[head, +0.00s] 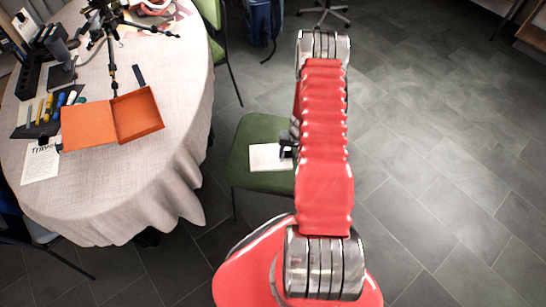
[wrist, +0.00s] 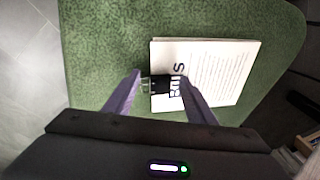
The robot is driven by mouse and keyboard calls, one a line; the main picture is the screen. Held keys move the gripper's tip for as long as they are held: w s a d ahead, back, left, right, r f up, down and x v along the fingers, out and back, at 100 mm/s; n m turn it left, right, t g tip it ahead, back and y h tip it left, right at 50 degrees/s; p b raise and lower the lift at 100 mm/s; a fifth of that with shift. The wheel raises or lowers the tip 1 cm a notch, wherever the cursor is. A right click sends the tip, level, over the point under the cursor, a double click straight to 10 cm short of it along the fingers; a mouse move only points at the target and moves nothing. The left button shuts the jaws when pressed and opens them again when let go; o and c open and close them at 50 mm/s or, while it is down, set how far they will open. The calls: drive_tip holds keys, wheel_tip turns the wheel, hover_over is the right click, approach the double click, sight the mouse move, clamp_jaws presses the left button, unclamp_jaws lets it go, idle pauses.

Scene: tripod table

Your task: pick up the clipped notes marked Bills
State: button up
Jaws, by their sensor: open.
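The clipped notes marked Bills (wrist: 222,72) lie flat on a green chair seat (wrist: 105,45). They are white printed sheets with a black binder clip (wrist: 158,85) on their left edge, beside the bold word. In the wrist view my gripper (wrist: 160,78) is open, with one finger left of the clip and the other over the sheets near the title. The clip shows between the fingertips; I cannot tell whether they touch it. In the head view the notes (head: 266,157) show on the chair, partly hidden by my arm, with my gripper (head: 290,138) at their right side.
A round table (head: 115,190) with a pale cloth stands left. It holds an open orange box (head: 88,126), a tripod (head: 110,40), pens and another clipped sheet marked Travel (head: 41,164). A blue bag (head: 262,22) is at the back. The tiled floor (head: 430,150) at right is clear.

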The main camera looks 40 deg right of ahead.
drive_tip(key=shift+f, duration=0.25)
drive_tip(key=shift+c, duration=0.6)
